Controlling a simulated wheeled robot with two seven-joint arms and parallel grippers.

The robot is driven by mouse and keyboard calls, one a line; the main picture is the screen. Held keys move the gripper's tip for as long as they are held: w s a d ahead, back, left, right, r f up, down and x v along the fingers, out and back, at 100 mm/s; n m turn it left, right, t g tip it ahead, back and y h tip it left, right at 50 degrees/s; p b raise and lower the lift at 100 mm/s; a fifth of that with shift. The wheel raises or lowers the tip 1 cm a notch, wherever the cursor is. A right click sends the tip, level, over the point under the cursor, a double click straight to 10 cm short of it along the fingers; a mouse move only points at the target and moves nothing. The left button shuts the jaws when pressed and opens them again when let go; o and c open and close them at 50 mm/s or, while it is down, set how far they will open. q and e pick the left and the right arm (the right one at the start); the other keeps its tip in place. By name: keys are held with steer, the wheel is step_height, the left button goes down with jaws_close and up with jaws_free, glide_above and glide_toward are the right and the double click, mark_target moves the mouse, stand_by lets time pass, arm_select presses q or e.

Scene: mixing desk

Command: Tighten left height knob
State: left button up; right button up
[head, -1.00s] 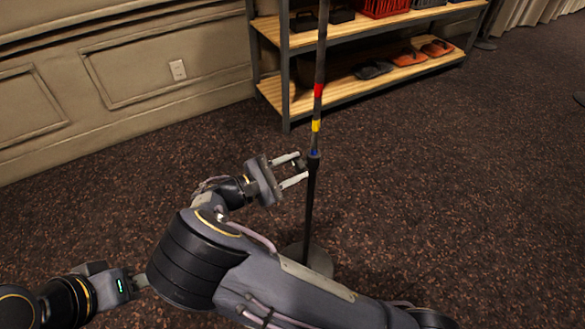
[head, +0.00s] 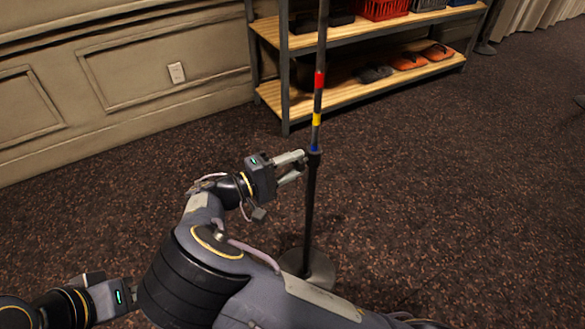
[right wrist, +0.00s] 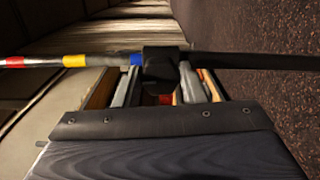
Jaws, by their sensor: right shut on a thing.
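A dark stand pole (head: 310,205) rises upright from a round grey base (head: 318,270), with red, yellow and blue bands above a black collar (head: 314,159). My right gripper (head: 300,166) is at the left side of that collar, shut on the height knob. The fingers mostly hide the knob in the head view. In the right wrist view the knob (right wrist: 162,88) shows below the collar (right wrist: 161,62), between the fingers of my right gripper (right wrist: 160,88). My left gripper (head: 122,295) is low at the left; its fingertips are hidden behind my right arm.
A panelled wall (head: 150,70) runs along the left.

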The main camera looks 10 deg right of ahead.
steer(key=shift+m, duration=0.6)
steer(key=o, duration=1)
steer(key=shift+a, duration=0.1)
steer(key=v, duration=0.7)
steer(key=shift+s+a+p, duration=0.15)
steer(key=shift+a+p, duration=0.2)
steer(key=shift+p, duration=0.05)
